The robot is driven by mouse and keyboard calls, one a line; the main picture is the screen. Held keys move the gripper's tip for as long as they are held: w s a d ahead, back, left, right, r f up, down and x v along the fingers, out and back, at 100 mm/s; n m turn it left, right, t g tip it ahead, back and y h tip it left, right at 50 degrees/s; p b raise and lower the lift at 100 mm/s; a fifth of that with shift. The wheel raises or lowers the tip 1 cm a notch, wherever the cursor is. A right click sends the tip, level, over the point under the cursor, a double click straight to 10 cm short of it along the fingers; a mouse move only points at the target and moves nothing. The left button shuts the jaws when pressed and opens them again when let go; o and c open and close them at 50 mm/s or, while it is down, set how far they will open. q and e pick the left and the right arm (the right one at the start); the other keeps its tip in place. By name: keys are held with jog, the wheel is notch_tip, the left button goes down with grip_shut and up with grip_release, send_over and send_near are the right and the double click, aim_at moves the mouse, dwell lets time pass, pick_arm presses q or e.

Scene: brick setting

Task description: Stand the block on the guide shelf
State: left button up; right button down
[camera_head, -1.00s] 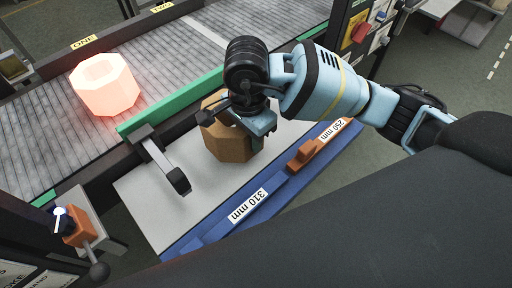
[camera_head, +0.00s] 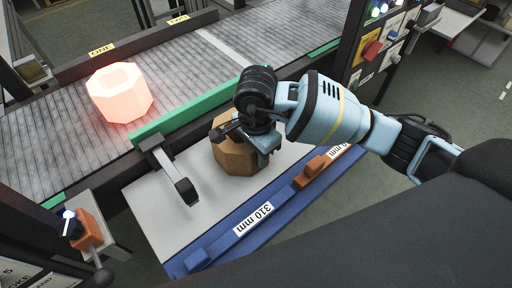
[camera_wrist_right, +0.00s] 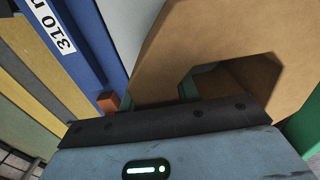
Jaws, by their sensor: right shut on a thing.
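The block (camera_head: 234,157) is a tan-brown, many-sided piece on the pale guide shelf (camera_head: 160,216). Its lower edge appears at the shelf surface, but I cannot tell whether it touches. My right gripper (camera_head: 262,146) is shut on the block at its upper right side, and the arm hides part of its top. In the right wrist view the block (camera_wrist_right: 215,50) fills the upper right, with an angular opening at the jaw. My left gripper is not in view.
A glowing octagonal piece (camera_head: 120,92) sits on the roller conveyor (camera_head: 45,130). A green rail (camera_head: 185,112) separates conveyor and shelf. A dark lever (camera_head: 170,172) reaches over the shelf. A blue bar (camera_head: 215,252) with orange stop (camera_head: 312,170) and "310 mm" label edges the front.

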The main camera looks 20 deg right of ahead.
jog(key=c, duration=1)
grip_release()
jog(key=shift+f, duration=0.1)
jog(key=shift+c, duration=0.2)
notch_tip(320, 180, up, 12)
jog(key=shift+r, duration=0.1)
